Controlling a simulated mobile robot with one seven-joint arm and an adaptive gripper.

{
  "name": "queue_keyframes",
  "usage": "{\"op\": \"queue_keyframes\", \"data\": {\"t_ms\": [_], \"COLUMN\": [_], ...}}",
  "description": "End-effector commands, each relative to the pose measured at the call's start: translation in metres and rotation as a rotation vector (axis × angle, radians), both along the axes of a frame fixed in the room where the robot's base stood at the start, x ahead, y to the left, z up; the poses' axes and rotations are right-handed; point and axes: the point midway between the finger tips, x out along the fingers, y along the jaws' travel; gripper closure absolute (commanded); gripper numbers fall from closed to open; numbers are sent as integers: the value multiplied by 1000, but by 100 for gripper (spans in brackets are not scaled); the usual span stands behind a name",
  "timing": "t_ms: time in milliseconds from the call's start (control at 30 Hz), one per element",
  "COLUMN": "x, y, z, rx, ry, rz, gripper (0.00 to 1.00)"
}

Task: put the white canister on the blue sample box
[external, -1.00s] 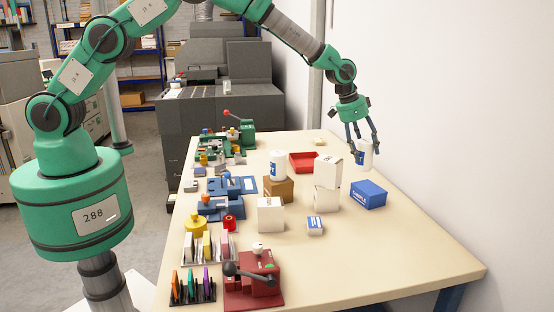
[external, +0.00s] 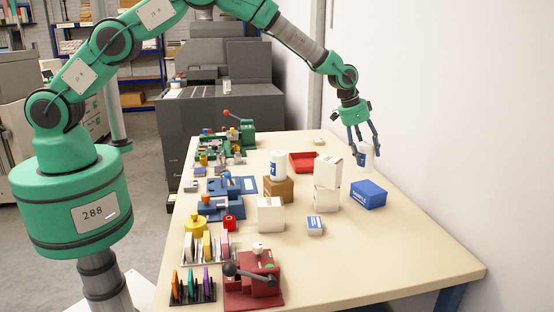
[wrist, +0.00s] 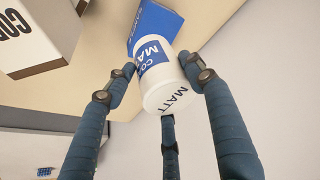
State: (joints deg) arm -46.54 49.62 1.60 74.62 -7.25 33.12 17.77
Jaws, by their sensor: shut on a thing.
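My gripper (external: 367,157) is shut on a white canister (external: 366,160) with a blue label, its fingers around the sides. In the wrist view the canister (wrist: 170,92) sits between the dark fingers, its label lettering partly seen. The blue sample box (external: 369,196) lies on the table at the right, with white lettering on its front. In the external view the canister appears above and behind the box, apart from it. In the wrist view the box (wrist: 150,22) shows just beyond the canister, which hides part of it.
Two stacked white boxes (external: 327,186) stand just left of the blue box. Another white canister (external: 277,163) stands on a brown box (external: 279,188). A red tray (external: 303,161) lies behind. The wall (external: 440,130) is close on the right.

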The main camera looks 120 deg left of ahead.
Motion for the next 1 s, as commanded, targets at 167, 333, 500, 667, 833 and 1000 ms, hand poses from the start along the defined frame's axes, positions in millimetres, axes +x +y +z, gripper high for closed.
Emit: {"op": "queue_keyframes", "data": {"t_ms": [167,333,500,667,833,1000], "x": [0,1,1,0,0,0], "y": [0,1,1,0,0,1], "z": [-24,-34,-34,-36,-50,-67], "rx": [0,2,2,2,0,2], "ry": [0,-1,-1,-1,0,-1], "rz": [-1,-1,-1,0,0,0], "gripper": [83,83,83,83,83,83]}}
